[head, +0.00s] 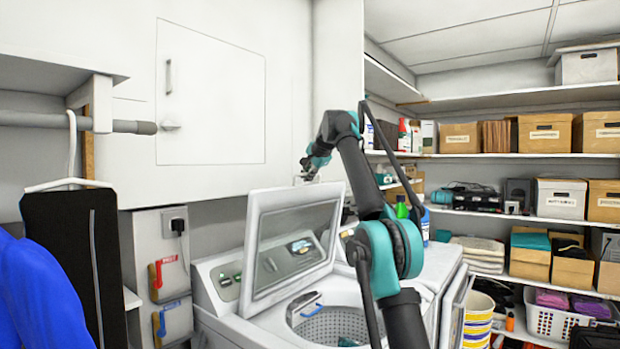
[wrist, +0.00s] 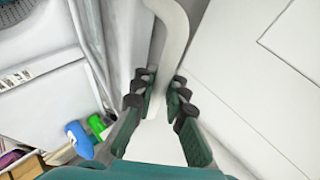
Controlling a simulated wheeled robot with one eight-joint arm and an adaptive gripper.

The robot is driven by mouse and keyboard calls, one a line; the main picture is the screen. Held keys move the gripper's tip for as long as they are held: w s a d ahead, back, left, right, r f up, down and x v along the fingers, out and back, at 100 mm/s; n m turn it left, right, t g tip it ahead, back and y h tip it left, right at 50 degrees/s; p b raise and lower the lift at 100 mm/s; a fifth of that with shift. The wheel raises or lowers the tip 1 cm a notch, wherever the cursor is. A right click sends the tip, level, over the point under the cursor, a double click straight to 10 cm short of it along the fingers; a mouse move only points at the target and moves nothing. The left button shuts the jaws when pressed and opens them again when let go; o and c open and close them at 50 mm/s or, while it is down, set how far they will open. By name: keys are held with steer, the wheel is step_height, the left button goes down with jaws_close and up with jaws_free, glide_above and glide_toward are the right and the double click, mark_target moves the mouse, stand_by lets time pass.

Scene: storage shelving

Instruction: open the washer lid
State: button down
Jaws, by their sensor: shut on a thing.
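The washer lid (head: 291,240) stands raised and tilted back over the top of the white washer (head: 225,325) in the head view. It is a pale frame with a see-through panel. The drum (head: 335,325) is exposed below it. My gripper (head: 308,172) is at the lid's top edge, near its upper right corner. In the wrist view my gripper (wrist: 163,90) has its dark fingers closed on a pale curved edge, which appears to be the lid's rim (wrist: 176,40). The exact contact is small in the head view.
A white wall cabinet (head: 210,95) stands close behind the lid and gripper. A second white machine (head: 440,268) is to the right, with shelves of boxes (head: 545,132) beyond. Hanging clothes (head: 75,260) are at left. A green bottle (head: 402,208) stands behind my arm.

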steer(key=shift+d, duration=0.1)
steer(key=c, duration=1.8)
jaws_free()
steer(key=shift+c, duration=0.2)
steer(key=v, duration=1.2)
